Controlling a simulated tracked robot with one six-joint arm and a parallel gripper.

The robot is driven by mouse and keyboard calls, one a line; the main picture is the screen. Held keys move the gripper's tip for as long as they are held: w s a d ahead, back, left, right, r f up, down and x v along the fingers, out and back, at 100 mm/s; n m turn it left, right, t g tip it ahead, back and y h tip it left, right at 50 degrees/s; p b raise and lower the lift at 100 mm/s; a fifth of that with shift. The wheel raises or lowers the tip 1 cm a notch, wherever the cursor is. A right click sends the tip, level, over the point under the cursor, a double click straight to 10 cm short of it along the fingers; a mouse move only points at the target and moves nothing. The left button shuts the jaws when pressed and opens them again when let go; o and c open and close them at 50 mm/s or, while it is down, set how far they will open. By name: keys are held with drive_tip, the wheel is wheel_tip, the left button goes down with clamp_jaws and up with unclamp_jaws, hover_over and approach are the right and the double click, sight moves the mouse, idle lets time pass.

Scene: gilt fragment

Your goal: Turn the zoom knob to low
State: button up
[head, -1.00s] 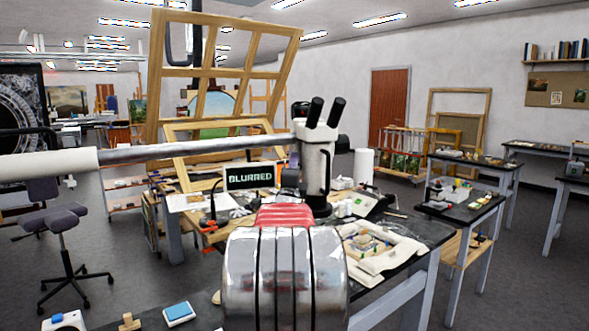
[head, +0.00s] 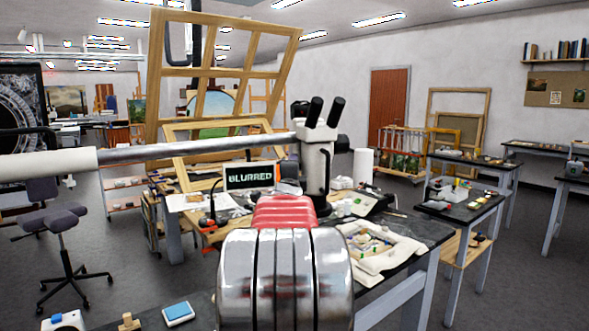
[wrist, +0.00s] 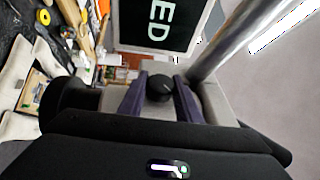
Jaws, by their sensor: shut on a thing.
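The microscope (head: 317,165) stands on the dark workbench, its body pale with two black eyepieces, on a long metal boom. A small screen (head: 250,177) beside it reads BLURRED; part of it also shows in the wrist view (wrist: 160,25). In the wrist view the black round zoom knob (wrist: 159,88), with a faint light mark on its face, sits between the purple fingers of my gripper (wrist: 160,98). The fingers are shut on the knob's two sides.
The metal boom (head: 200,148) runs left from the microscope and passes close to my gripper in the wrist view. Papers and tools clutter the bench behind.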

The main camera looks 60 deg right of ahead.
drive_tip(key=shift+w+f+n+y, duration=0.15)
drive_tip(key=shift+n+y, duration=0.15)
drive_tip(key=shift+y, duration=0.2)
drive_tip(key=o, duration=1.1)
drive_tip(key=shift+c, duration=0.2)
drive_tip(key=v, duration=1.4)
drive_tip(key=shift+d, duration=0.1)
